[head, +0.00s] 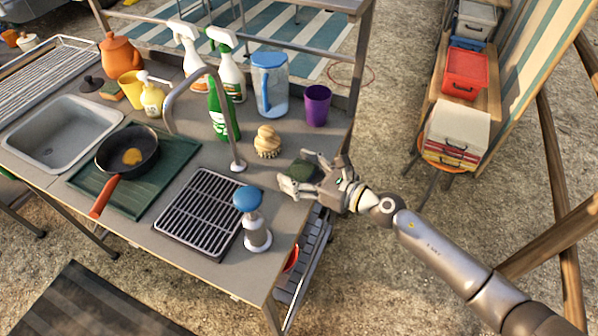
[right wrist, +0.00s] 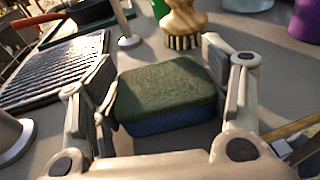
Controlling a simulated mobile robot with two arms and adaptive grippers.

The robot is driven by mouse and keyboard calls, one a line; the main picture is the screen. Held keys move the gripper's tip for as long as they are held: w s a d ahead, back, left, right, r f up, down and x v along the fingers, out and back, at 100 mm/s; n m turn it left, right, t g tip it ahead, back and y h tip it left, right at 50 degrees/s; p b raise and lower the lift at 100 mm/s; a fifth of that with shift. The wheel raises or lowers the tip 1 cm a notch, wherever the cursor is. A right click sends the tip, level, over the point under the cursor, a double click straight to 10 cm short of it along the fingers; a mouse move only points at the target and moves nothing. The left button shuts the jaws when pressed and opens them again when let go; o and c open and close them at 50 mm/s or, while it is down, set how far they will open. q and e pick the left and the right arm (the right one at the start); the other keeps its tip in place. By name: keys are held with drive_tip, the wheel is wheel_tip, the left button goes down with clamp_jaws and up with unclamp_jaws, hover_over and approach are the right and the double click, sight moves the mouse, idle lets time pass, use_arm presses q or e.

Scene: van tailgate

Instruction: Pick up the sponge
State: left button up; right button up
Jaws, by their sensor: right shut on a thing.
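The sponge (right wrist: 168,92) has a dark green top and a blue lower part. It lies between the two fingers of my right gripper (right wrist: 160,65) in the right wrist view. In the head view the sponge (head: 299,168) shows as a small dark green block at the right end of the counter. My right gripper (head: 302,174) reaches in from the right and is shut on it. I cannot tell whether the sponge touches the counter. My left gripper is not in view.
A wooden brush (head: 267,141) stands just behind the sponge, with a purple cup (head: 316,105) and a blue-lidded pitcher (head: 270,85) farther back. Another small sponge (head: 111,91) lies near the orange pot (head: 119,54).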

wheel_tip(320, 180, up, 19)
drive_tip(key=p, duration=1.2)
drive_tip(key=shift+f, duration=0.15)
drive_tip(key=shift+c, duration=0.2)
wheel_tip(320, 180, up, 8)
drive_tip(key=p, duration=0.2)
hover_over(299, 172)
drive_tip(key=s+d+f+m+t+h+b, duration=0.2)
drive_tip(key=s+d, duration=0.4)
drive_tip(key=d, duration=0.4)
drive_tip(key=s+d+f+m+t+h+b, duration=0.3)
drive_tip(key=s+d, duration=0.4)
drive_tip(key=d, duration=0.3)
drive_tip(key=shift+s+f+h+b, duration=0.25)
drive_tip(key=shift+f+b, duration=0.35)
drive_tip(key=shift+f, duration=0.4)
